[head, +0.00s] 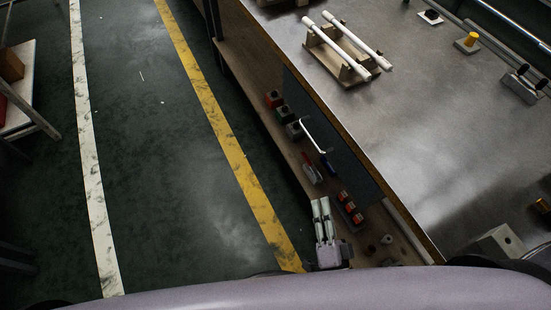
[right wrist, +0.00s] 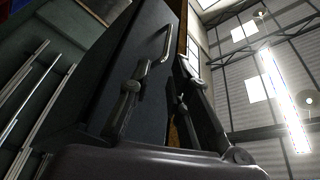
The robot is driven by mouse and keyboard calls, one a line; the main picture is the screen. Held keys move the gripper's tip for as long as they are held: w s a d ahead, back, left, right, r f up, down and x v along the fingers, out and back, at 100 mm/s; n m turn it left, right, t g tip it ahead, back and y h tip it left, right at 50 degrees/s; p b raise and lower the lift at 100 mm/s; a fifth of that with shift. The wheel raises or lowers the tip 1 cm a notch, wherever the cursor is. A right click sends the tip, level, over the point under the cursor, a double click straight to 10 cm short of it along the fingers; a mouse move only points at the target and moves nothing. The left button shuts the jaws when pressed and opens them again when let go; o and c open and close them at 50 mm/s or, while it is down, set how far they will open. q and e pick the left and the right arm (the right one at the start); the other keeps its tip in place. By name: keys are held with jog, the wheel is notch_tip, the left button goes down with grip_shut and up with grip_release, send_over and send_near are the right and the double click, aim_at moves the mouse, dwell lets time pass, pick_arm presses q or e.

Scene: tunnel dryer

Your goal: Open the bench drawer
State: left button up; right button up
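The bench drawer has a dark grey front (head: 345,150) under the edge of the metal bench top, and it looks shut. Its light bar handle (head: 313,135) stands out from the front. My right gripper (head: 320,202) is near the bench's lower shelf, in front of the drawer and nearer to me than the handle. In the right wrist view the gripper's fingers (right wrist: 163,80) are apart with nothing held. The handle (right wrist: 162,45) shows beyond them, on the dark drawer front (right wrist: 135,45); I see no contact. My left gripper is out of view.
The metal bench top (head: 430,130) carries a wooden rack (head: 338,65) with white rods. Below the drawer, the lower shelf (head: 262,75) holds several small coloured blocks and tools. The dark floor (head: 165,150) left of the bench is clear, with a yellow line (head: 215,115).

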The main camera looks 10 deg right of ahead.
jog(key=r, duration=0.2)
send_near(314, 141)
jog(key=shift+m+t, duration=0.3)
jog(key=shift+m, duration=0.1)
jog(key=x, duration=0.6)
jog(key=f+x, duration=0.1)
jog(key=x, duration=0.1)
jog(key=shift+w, duration=0.55)
jog(key=shift+w+r, duration=0.15)
jog(key=shift+w, duration=0.35)
grip_shut()
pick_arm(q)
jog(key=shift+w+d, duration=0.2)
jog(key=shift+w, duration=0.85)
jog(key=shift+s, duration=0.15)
